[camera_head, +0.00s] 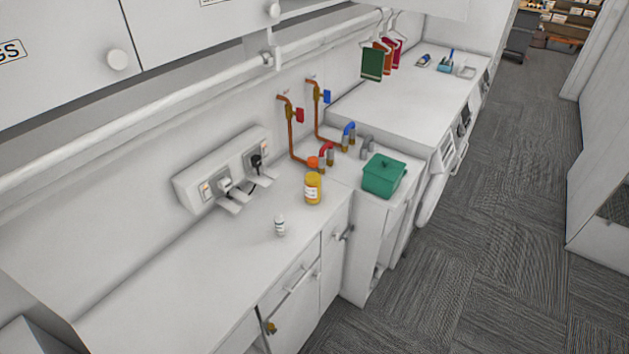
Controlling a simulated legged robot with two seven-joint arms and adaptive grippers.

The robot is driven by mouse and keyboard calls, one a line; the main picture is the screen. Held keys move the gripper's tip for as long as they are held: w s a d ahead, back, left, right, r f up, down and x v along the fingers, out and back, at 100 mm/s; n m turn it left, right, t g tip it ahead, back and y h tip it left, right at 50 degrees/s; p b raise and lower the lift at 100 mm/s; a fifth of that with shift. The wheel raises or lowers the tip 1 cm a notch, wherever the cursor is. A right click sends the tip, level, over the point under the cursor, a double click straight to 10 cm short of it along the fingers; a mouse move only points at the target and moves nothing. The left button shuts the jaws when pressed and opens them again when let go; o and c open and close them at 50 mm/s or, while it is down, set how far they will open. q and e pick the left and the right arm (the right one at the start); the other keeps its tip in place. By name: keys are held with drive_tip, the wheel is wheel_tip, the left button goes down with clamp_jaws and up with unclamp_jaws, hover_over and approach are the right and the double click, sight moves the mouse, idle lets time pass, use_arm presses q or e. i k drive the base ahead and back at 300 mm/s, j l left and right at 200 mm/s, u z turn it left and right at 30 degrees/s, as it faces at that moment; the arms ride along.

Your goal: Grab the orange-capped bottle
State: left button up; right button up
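The orange-capped bottle (313,190) is yellow with a pale label. It stands upright on the white counter (190,285), toward its far right end. Its orange cap shows at the top, close to the copper pipes behind. Neither of my grippers shows in the head view.
Wall sockets with plugs (225,175) and copper pipes with red and blue valves (292,135) are behind. A white rail (150,105) runs above the counter. Carpeted floor (470,270) is clear at right.

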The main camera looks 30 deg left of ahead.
sight(313, 178)
drive_tip(key=i+l+u, duration=0.25)
drive_tip(key=i+l, duration=0.15)
drive_tip(key=i, duration=0.25)
drive_tip(key=i+l+u, duration=0.2)
drive_tip(key=i+l, duration=0.3)
drive_tip(key=i, duration=0.15)
